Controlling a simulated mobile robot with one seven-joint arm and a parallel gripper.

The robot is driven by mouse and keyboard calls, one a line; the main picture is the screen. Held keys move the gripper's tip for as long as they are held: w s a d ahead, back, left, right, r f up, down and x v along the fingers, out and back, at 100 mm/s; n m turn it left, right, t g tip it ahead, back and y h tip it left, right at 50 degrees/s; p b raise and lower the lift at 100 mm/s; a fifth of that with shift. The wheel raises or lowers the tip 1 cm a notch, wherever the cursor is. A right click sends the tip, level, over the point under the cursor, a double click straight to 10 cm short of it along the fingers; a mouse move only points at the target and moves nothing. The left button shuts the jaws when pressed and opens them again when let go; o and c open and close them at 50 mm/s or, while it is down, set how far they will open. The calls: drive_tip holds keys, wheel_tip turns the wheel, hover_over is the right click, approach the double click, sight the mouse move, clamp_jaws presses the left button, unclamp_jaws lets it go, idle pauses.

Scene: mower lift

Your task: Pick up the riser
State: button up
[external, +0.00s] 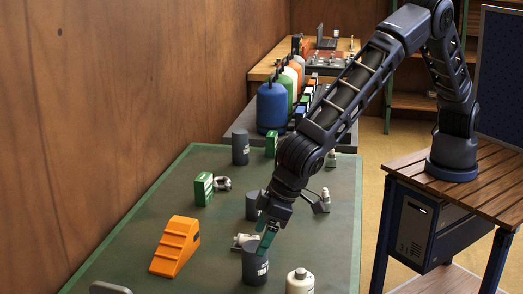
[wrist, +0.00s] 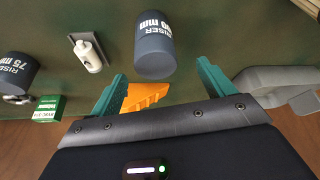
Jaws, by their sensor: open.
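The riser, a dark grey cylinder marked 100, (external: 255,266) stands upright on the green-topped table in the external view. In the wrist view the riser (wrist: 153,45) is just beyond the fingertips, its near end between them. My gripper (external: 266,241) is above and close beside it in the external view. In the wrist view my gripper (wrist: 162,72) has its two teal fingers spread with nothing held. Whether a finger touches the riser cannot be told.
An orange stepped ramp (external: 176,246) stands to the left, green boxes (external: 203,189) farther back. A white bottle (external: 300,283) is close on the right. Another dark cylinder (external: 240,148) stands at the back. The table's front left is mostly clear.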

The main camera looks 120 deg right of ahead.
sight(256, 247)
drive_tip(key=x, duration=0.3)
drive_tip(key=shift+d+f, duration=0.1)
drive_tip(key=shift+f, duration=0.05)
drive_tip(key=shift+s+x, duration=0.2)
drive_tip(key=shift+x, duration=1.1)
drive_tip(key=shift+s+x, duration=0.2)
drive_tip(key=shift+x, duration=1.1)
drive_tip(key=shift+f, duration=0.1)
drive_tip(key=c, duration=1.1)
drive_tip(key=shift+c, duration=0.9)
